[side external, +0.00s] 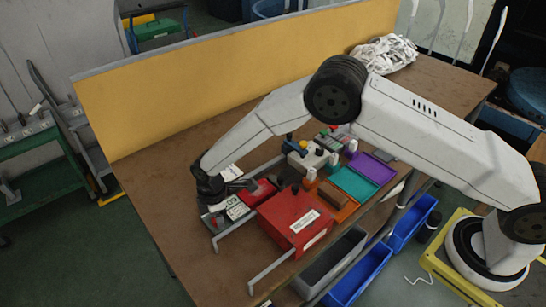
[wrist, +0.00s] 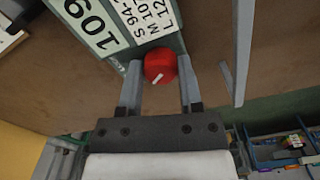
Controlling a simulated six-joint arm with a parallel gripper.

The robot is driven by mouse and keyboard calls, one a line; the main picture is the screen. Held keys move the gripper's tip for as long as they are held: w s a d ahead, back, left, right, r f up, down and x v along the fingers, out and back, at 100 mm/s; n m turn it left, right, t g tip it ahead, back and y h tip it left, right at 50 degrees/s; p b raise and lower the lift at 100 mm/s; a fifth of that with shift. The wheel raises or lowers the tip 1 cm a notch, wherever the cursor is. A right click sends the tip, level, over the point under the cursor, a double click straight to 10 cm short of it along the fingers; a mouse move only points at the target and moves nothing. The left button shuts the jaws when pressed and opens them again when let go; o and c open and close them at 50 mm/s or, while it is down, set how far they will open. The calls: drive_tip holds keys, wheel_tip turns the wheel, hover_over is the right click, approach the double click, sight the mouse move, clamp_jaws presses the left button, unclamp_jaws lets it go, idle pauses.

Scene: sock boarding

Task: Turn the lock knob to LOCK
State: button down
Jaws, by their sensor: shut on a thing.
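A red round knob (wrist: 160,66) with a short white pointer mark sits at the end of a grey-green block with white label plates (wrist: 88,20). In the wrist view the mark points toward the lower left. My gripper (wrist: 158,78) has one grey finger on each side of the knob and is shut on it. In the side view my gripper (side external: 228,188) is low over the left part of the bench, by the label plates (side external: 236,209).
A red box (side external: 295,222) with a white label stands right of my gripper, beside metal rails (side external: 270,272). Teal (side external: 355,184) and purple (side external: 372,167) trays lie further right. A yellow board (side external: 220,75) closes the back. Blue bins (side external: 358,275) stand below the bench front.

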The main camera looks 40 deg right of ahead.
drive_tip(key=m, duration=0.5)
drive_tip(key=shift+m, duration=0.3)
idle(0.4)
drive_tip(key=shift+c, duration=1.3)
unclamp_jaws()
drive_tip(key=shift+d, duration=0.1)
